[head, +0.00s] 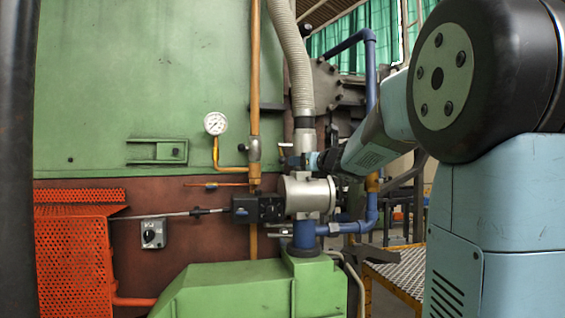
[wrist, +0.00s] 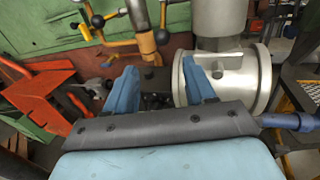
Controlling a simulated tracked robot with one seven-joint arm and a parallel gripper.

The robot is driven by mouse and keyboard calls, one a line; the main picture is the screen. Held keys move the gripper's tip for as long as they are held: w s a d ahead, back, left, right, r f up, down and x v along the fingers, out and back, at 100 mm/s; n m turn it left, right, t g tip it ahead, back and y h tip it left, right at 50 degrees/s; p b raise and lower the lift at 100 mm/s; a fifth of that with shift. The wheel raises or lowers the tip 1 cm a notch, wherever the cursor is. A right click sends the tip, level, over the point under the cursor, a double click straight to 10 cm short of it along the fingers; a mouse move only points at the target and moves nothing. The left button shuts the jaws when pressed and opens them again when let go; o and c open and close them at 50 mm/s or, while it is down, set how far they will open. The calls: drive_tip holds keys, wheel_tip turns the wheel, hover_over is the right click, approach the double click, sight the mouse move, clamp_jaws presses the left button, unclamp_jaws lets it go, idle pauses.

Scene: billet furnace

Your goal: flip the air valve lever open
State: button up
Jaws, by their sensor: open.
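My gripper (head: 298,160) is in front of the pipework in the head view, just above a silver cylindrical valve body (head: 308,195). In the wrist view my gripper (wrist: 160,84) has its two blue fingers spread apart with nothing held. A black box (head: 258,209) joins the left of the valve body, with a thin rod (head: 170,214) running left from it. In the wrist view the dark box (wrist: 156,78) shows between the fingers, and the silver body (wrist: 240,80) is beside the right finger. I cannot make out for certain which part is the air valve lever.
A yellow pipe (head: 255,90) with a small valve runs up left of the gripper. A pressure gauge (head: 215,123) is on the green wall. An orange mesh guard (head: 75,240) stands left, a green housing (head: 250,290) below, and a blue pipe (head: 371,100) right.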

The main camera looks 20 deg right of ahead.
sight(284, 160)
drive_tip(key=x, duration=1.3)
drive_tip(key=shift+w+d+r, duration=0.1)
drive_tip(key=shift+w+r, duration=0.05)
drive_tip(key=shift+w, duration=0.15)
drive_tip(key=shift+c, duration=0.2)
clamp_jaws()
